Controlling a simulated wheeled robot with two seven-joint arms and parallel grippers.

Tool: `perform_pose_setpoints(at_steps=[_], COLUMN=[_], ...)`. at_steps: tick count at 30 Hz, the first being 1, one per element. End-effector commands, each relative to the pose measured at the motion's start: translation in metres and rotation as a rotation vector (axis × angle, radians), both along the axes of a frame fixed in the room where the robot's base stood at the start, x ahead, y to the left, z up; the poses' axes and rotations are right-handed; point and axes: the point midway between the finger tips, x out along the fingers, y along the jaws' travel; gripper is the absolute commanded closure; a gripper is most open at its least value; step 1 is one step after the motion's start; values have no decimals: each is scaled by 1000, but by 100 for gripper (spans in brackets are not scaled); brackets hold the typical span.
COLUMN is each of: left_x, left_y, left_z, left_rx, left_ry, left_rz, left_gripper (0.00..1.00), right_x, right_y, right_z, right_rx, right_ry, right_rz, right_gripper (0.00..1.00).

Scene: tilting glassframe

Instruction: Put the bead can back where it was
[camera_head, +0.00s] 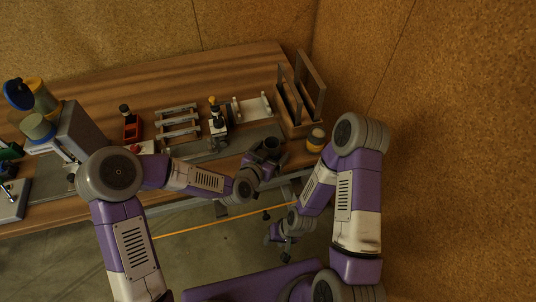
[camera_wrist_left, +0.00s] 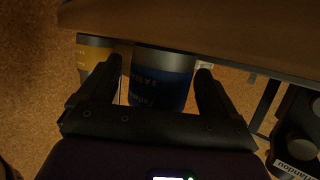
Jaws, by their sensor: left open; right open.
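A dark blue can (camera_wrist_left: 160,78) with lettering stands between the two fingers of my left gripper (camera_wrist_left: 155,88) in the left wrist view. The lettering is too dim to tell whether it is the bead can. In the head view my left gripper (camera_head: 266,160) is at the bench's front edge, around a dark, round-topped can (camera_head: 270,145). Its jaws are open. A yellow can (camera_head: 316,139) stands to the right on the bench, and a yellow can (camera_wrist_left: 94,58) also shows at left in the wrist view. My right gripper (camera_head: 281,240) is open and empty, low in front of the bench.
The wooden bench (camera_head: 150,85) carries a wooden rack (camera_head: 288,118) at right, grey rails (camera_head: 178,122), a red box (camera_head: 132,128) and several containers at left. A cork wall (camera_head: 440,130) closes the right side. The floor in front is clear.

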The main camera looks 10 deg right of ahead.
Motion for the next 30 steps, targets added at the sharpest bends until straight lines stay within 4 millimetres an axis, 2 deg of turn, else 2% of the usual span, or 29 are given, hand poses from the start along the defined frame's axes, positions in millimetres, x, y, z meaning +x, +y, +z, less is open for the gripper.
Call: perform_pose_setpoints(at_steps=[5,16,21,30], left_x=[-8,-64,-70,-80], left_y=[9,61,67,76], left_z=[8,36,41,44], left_rx=[0,2,3,1], left_ry=[-2,-2,3,2], left_rz=[1,1,1,0], left_gripper=[8,8,8,8], right_x=[0,0,0,0], right_y=[0,0,0,0], right_z=[4,12,40,63], right_rx=[0,0,0,0], right_ry=[0,0,0,0], right_rz=[0,0,0,0], right_gripper=[57,57,57,57])
